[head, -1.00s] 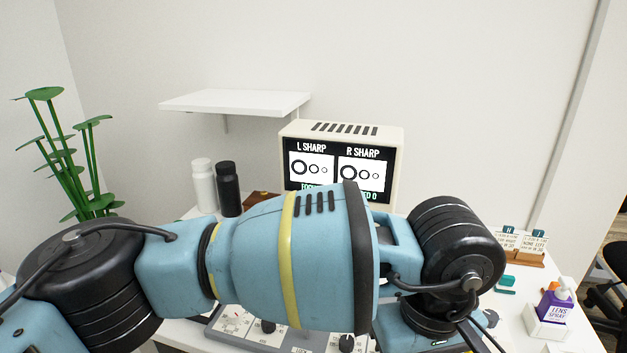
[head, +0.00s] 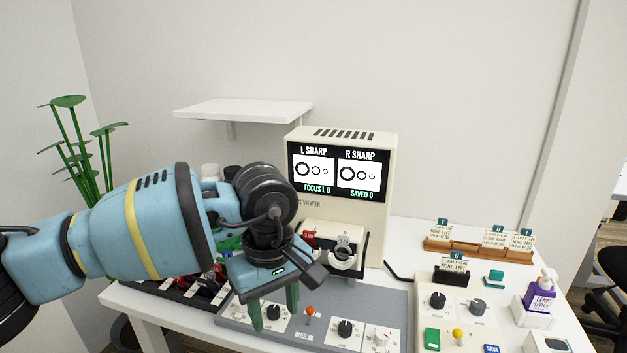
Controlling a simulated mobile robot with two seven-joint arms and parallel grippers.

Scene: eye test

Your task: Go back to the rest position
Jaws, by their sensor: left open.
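My left arm comes in from the left, and its gripper (head: 274,308) points down over the grey control panel (head: 395,305). I cannot tell whether the fingertips touch the panel. The cream viewer (head: 372,222) stands behind, and its screen (head: 339,173) reads L SHARP, R SHARP, FOCUS L 0 and SAVED 0. A lens holder (head: 343,252) in front of the viewer is partly hidden by my wrist. My right gripper is not in view.
A white panel with knobs (head: 457,318) and a purple lens spray bottle (head: 540,297) stand at the right. Cards sit in a wooden rack (head: 465,249) behind them. A wall shelf (head: 243,110) and a plant (head: 85,150) are at the back left. Bottles stand behind my arm.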

